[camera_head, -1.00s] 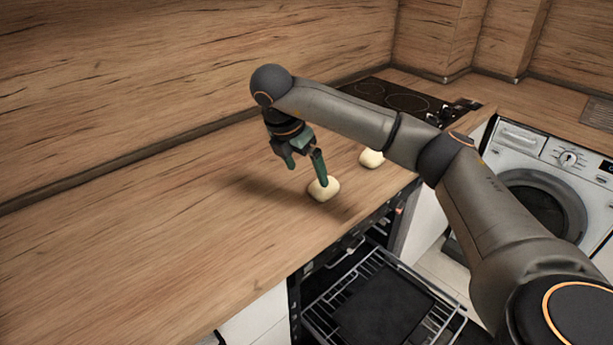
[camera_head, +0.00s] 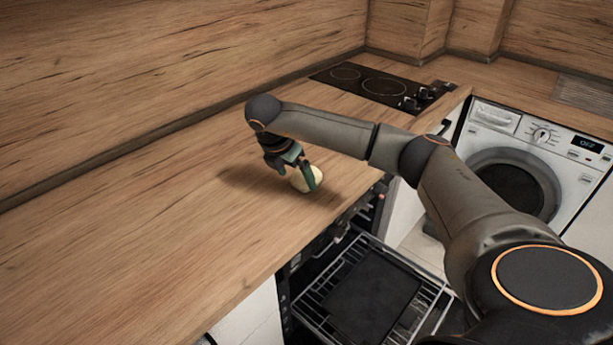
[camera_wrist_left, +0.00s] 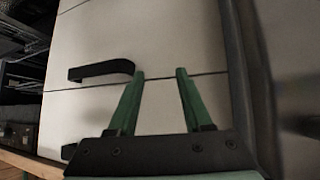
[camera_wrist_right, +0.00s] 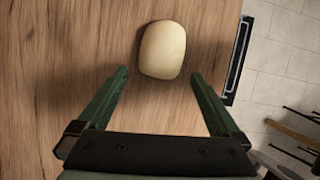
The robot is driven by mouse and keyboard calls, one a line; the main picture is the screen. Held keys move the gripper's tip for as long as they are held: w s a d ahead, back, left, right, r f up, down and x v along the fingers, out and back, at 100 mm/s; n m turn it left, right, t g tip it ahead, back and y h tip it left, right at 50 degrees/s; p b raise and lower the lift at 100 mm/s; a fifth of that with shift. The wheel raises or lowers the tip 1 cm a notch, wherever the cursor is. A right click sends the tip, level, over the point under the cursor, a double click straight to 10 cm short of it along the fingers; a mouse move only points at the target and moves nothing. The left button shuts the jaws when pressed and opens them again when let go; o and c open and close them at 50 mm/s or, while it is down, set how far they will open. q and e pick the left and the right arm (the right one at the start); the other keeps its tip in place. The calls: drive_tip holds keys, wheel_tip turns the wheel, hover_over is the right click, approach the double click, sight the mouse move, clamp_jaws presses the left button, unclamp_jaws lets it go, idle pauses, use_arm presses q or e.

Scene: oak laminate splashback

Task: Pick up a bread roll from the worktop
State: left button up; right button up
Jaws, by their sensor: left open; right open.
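A pale bread roll (camera_head: 305,180) lies on the wooden worktop (camera_head: 130,255) near its front edge. It also shows in the right wrist view (camera_wrist_right: 162,50), just ahead of and between the two green fingertips. My right gripper (camera_head: 297,180) is open and low over the worktop at the roll; one finger hides part of the roll in the head view. In the right wrist view the right gripper (camera_wrist_right: 158,78) holds nothing. My left gripper (camera_wrist_left: 160,75) is open and empty in the left wrist view, in front of white cabinet fronts. It is not in the head view.
A black hob (camera_head: 372,84) is set into the worktop behind my right arm. Below the front edge, an open oven has a rack with a dark tray (camera_head: 365,295). A washing machine (camera_head: 525,160) stands at the right. The worktop's left part is clear.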

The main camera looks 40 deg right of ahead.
drive_tip(key=shift+x, duration=1.2)
drive_tip(key=c, duration=1.3)
drive_tip(key=shift+r, duration=0.1)
